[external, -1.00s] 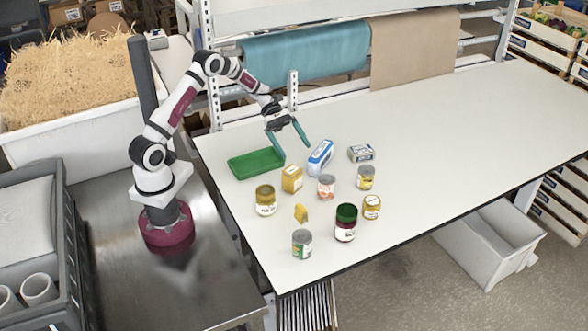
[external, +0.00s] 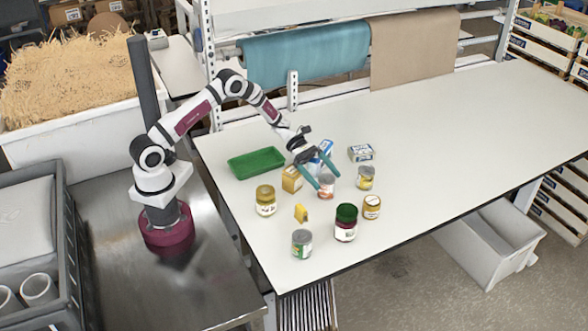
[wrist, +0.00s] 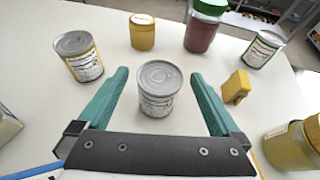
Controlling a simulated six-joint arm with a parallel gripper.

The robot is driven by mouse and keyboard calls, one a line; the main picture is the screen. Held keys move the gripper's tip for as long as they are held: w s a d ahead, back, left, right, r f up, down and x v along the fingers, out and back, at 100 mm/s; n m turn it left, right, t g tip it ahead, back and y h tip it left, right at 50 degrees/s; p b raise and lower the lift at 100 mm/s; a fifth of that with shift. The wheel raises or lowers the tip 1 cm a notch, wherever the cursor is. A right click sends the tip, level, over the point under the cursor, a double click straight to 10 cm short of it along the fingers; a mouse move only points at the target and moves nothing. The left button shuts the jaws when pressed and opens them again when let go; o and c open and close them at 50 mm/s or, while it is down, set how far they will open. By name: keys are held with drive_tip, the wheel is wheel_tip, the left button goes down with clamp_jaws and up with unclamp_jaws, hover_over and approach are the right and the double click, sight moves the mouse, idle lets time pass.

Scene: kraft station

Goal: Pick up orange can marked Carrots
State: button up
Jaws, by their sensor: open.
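A short metal can with a pale orange label (external: 327,186) stands upright on the white table; its print is too small to read. My gripper (external: 328,181) is open, with its teal fingers angled down over this can. In the wrist view the can (wrist: 156,103) stands between the two open fingers of my gripper (wrist: 160,73), with space on each side and no visible touch.
A yellow-labelled can (wrist: 85,66) stands to the left in the wrist view. A red jar with a green lid (external: 346,224), a yellow block (external: 301,213), a green-labelled can (external: 302,245) and a yellow jar (external: 265,201) stand nearby. A green tray (external: 256,164) lies left. The table's right side is clear.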

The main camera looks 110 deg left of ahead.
drive_tip(key=c, duration=1.5)
drive_tip(key=shift+r, duration=0.15)
drive_tip(key=shift+c, duration=0.2)
